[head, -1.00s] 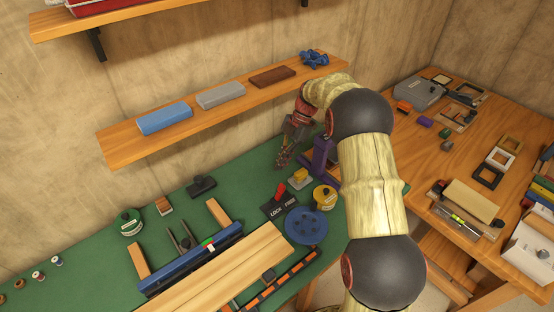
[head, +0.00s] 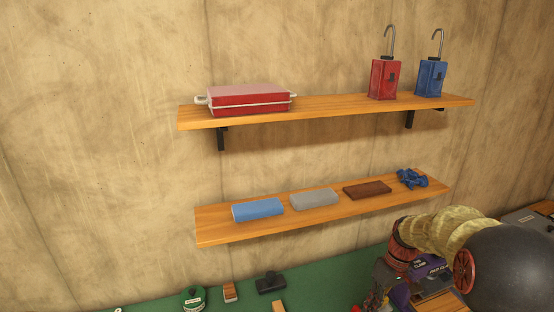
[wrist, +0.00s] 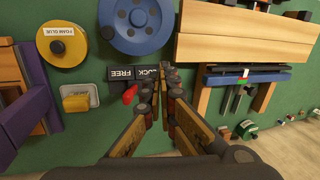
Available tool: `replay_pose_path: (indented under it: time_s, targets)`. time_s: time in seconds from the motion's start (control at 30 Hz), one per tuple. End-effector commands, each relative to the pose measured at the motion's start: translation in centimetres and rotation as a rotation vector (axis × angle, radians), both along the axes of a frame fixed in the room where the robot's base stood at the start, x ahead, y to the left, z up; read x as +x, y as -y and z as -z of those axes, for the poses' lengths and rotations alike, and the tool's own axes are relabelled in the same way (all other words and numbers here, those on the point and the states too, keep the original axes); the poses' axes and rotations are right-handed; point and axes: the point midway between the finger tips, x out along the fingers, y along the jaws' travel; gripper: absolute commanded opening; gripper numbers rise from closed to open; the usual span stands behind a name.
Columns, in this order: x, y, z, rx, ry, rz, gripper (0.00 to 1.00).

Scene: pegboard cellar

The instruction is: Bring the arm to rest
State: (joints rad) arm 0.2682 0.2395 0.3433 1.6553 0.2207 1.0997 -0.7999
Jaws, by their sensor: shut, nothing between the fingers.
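My arm reaches in at the lower right of the head view, over the green bench. My gripper (wrist: 165,100) is shut and empty in the wrist view, its two fingers meeting at the tips. The tips appear over or close to the black lock/free plate (wrist: 130,73), which has a red lever (wrist: 130,94). How far they are above it cannot be told. In the head view the gripper (head: 377,302) is partly cut off by the lower edge, so its fingertips are hardly visible.
The lower shelf (head: 222,238) holds a blue block (head: 258,210), a grey block (head: 314,199), a brown block (head: 367,190) and a blue knobbly object (head: 412,179). The wrist view shows a blue disc (wrist: 128,37), a foam glue tin (wrist: 62,45) and a purple piece (wrist: 27,113) beside the fingers.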

Motion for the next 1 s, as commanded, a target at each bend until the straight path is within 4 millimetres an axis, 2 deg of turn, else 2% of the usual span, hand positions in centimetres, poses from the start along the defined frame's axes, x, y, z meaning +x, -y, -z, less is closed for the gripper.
replay_pose_path:
  time_s: [0.03, 0.2, 0.5, 0.8, 0.9, 1.0]
  targets:
    - [-1.5, -0.5, -1.6, -0.036, 0.006, 0.073, 0.00]
    - [-6.2, -1.9, -5.6, -0.132, 0.039, 0.304, 0.00]
    - [-14.6, -4.3, -10.6, -0.207, 0.175, 0.538, 0.00]
    - [-21.8, -6.5, -13.7, -0.208, 0.370, 0.523, 0.00]
    - [-23.3, -7.2, -14.8, -0.195, 0.435, 0.503, 0.00]
    - [-24.0, -7.7, -16.3, -0.178, 0.497, 0.490, 0.00]
